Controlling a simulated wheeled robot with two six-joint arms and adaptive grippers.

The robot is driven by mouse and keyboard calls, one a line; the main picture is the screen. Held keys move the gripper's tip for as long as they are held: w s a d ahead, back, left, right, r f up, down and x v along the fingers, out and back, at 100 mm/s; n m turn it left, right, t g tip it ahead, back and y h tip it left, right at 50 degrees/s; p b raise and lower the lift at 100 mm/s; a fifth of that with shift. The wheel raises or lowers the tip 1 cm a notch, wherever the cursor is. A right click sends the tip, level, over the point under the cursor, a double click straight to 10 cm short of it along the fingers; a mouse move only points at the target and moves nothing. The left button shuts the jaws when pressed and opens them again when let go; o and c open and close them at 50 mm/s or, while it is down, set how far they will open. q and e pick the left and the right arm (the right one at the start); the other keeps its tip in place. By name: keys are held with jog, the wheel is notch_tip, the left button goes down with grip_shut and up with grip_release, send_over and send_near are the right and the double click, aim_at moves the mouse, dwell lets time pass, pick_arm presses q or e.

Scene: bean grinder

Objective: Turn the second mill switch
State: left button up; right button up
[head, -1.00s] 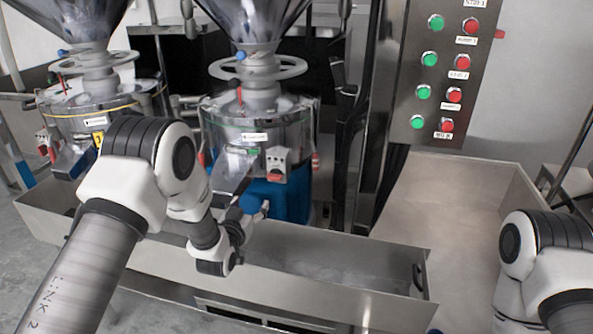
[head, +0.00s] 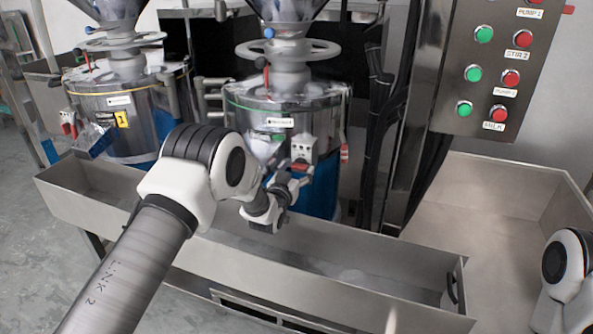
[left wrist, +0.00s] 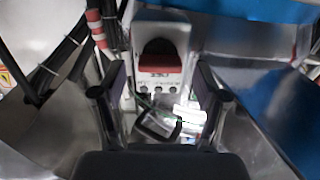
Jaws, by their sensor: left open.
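The mill in the middle (head: 262,130) is a round steel drum with a blue lower part. Its switch (head: 303,148) is a small pale box with a red part, on the drum's front right. In the left wrist view the switch (left wrist: 160,50) shows large, with a dark and red knob. My left gripper (head: 294,180) is just below the switch in the head view. In the left wrist view its open fingers (left wrist: 160,82) stand either side of the box's lower part, with nothing held. I cannot tell whether they touch it. My right gripper is out of view.
Another mill (head: 120,110) stands at the left. A long steel trough (head: 330,275) runs below both mills. A steel control panel (head: 490,75) with green and red buttons stands at the right, above a wide steel basin (head: 480,195). Dark cables (head: 375,140) hang right of the middle mill.

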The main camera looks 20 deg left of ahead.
pick_arm(q)
jog(key=shift+w, duration=0.2)
jog(key=c, duration=1.2)
jog(key=shift+o, duration=0.2)
